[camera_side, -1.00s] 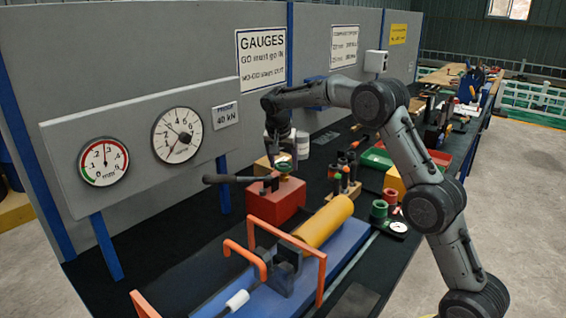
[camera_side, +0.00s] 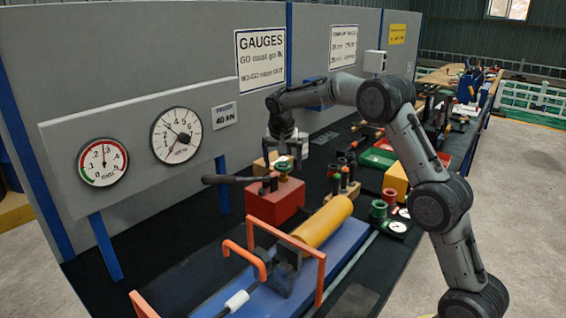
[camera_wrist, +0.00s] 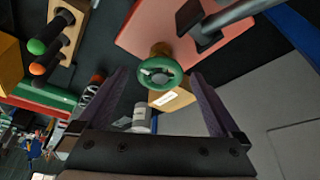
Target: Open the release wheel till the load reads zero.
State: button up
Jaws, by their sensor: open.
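The green release wheel (camera_side: 284,168) sits on a brass stem on top of the red block (camera_side: 275,204). In the wrist view the wheel (camera_wrist: 158,73) lies between the ends of my two fingers, with a visible gap on both sides. My gripper (camera_side: 286,152) points down just above the wheel, open and empty; its fingers also show in the wrist view (camera_wrist: 160,80). The load dial (camera_side: 177,135) on the grey panel has a red mark at lower left and a dark needle, too small to read exactly. The millimetre dial (camera_side: 103,162) has its needle near upright.
A dark pump lever (camera_side: 235,180) sticks out left of the red block. A yellow cylinder (camera_side: 323,221) and orange guard frames (camera_side: 318,270) stand in front. A wooden rack with colour-topped pins (camera_side: 345,187) is close on the right.

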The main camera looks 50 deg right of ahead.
jog(key=v, duration=1.4)
jog(key=shift+w+f, duration=0.1)
jog(key=s+a+r+t, duration=0.2)
jog(key=s+a+r, duration=0.1)
jog(key=s+r, duration=0.4)
jog(key=s+a+r+n+y, duration=0.1)
jog(key=s+a, duration=0.2)
jog(key=s, duration=0.3)
jog(key=s+a+r+n, duration=0.1)
jog(key=s+a+n, duration=0.1)
jog(key=s, duration=0.4)
jog(key=s+a+f+n+y, duration=0.1)
jog(key=s+a+f+n, duration=0.2)
jog(key=s+f, duration=0.5)
jog(key=s+a+f+n+t+y, duration=0.1)
jog(key=s+a+f+n, duration=0.2)
jog(key=s+f+n, duration=0.2)
jog(key=s+f, duration=0.3)
jog(key=shift+s+f+y, duration=0.2)
jog(key=shift+s+y, duration=0.1)
jog(key=shift+s, duration=0.1)
jog(key=shift+a, duration=0.1)
dwell(1.2)
